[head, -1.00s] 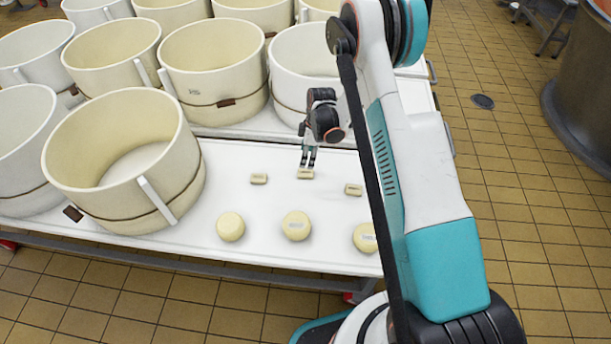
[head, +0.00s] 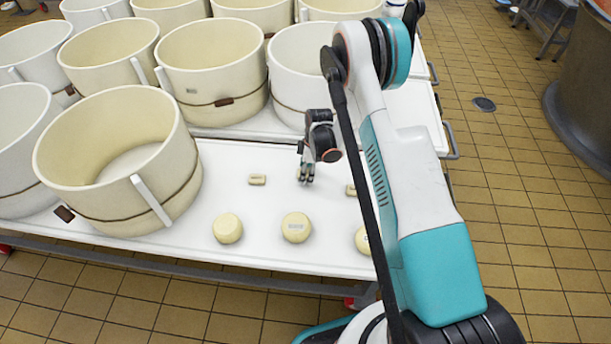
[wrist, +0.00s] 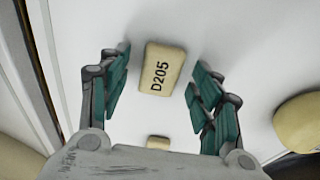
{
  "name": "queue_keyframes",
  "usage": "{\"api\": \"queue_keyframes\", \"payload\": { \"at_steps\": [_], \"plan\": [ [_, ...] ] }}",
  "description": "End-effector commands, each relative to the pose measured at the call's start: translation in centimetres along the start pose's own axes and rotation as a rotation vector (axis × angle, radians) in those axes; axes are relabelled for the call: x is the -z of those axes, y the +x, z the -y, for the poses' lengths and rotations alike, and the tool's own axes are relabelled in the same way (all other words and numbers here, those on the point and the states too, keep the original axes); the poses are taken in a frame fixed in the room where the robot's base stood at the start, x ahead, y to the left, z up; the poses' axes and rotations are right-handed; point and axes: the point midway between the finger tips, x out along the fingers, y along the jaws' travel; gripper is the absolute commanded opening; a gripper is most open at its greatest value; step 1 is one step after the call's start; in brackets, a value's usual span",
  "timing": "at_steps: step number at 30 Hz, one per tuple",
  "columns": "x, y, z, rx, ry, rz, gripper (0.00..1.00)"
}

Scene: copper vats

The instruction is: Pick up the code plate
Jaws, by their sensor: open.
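A small cream code plate (wrist: 160,68) marked D205 lies on the white table top in the wrist view. My gripper (wrist: 163,60) is open, with a teal-padded finger on each side of the plate. The plate sits between the fingertips, with white gaps at both sides, so neither finger appears to touch it. In the head view, my gripper (head: 306,176) points down at the table and hides most of that plate. Two similar small blocks flank it, one at left (head: 257,179) and one at right (head: 351,190), the right one partly behind my arm.
Several round cream pieces lie in front, at left (head: 228,228), at middle (head: 296,227) and at right (head: 363,240). A large cream tub (head: 115,165) stands left on the table (head: 255,205). More tubs stand behind. The table between the small pieces is clear.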

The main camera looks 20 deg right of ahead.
Motion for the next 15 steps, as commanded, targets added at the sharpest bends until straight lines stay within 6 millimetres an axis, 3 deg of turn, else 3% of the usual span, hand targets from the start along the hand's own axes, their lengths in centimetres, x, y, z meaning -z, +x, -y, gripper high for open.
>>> {"api": "queue_keyframes", "payload": {
  "at_steps": [1, 7, 15],
  "plan": [
    [0.0, -0.04, 0.0, 0.0, 0.0, 0.0, 0.58],
    [0.0, -0.05, -0.01, 0.0, 0.0, 0.0, 0.13],
    [0.0, -0.05, -0.01, 0.0, 0.0, 0.0, 0.11]
  ]
}}
